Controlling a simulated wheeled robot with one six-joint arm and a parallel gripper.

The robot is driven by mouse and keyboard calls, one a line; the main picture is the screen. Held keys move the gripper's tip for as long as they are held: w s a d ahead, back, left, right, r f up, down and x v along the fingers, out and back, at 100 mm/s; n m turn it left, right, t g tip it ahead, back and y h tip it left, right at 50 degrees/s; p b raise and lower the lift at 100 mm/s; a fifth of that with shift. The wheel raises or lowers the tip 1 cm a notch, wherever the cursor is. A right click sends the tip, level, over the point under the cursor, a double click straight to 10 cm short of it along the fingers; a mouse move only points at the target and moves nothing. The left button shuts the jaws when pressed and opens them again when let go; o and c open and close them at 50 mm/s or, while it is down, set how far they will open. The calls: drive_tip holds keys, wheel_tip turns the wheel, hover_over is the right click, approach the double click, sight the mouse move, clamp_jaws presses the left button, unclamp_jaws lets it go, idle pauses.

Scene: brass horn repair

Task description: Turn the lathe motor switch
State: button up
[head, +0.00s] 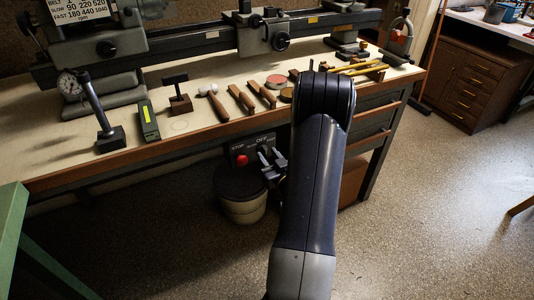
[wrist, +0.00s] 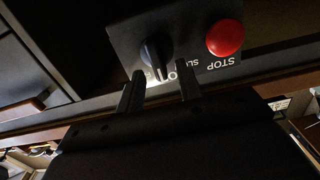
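The lathe motor switch is a dark rotary knob on a dark panel under the bench front. In the wrist view the knob (wrist: 155,50) shows just beyond my gripper (wrist: 160,78), roughly between the lines of its two fingers. The fingers are apart with nothing held; I cannot tell whether they reach either side of the knob. A red STOP button (wrist: 225,38) sits beside it.
The wooden bench (head: 60,180) carries the lathe above, with mallets and small tools along its front. A lidded bin (head: 241,205) stands under the panel. A green surface (head: 12,225) is at the left edge. The floor at right is open.

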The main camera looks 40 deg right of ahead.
drive_tip(key=shift+x, duration=0.75)
drive_tip(key=shift+c, duration=0.5)
clamp_jaws()
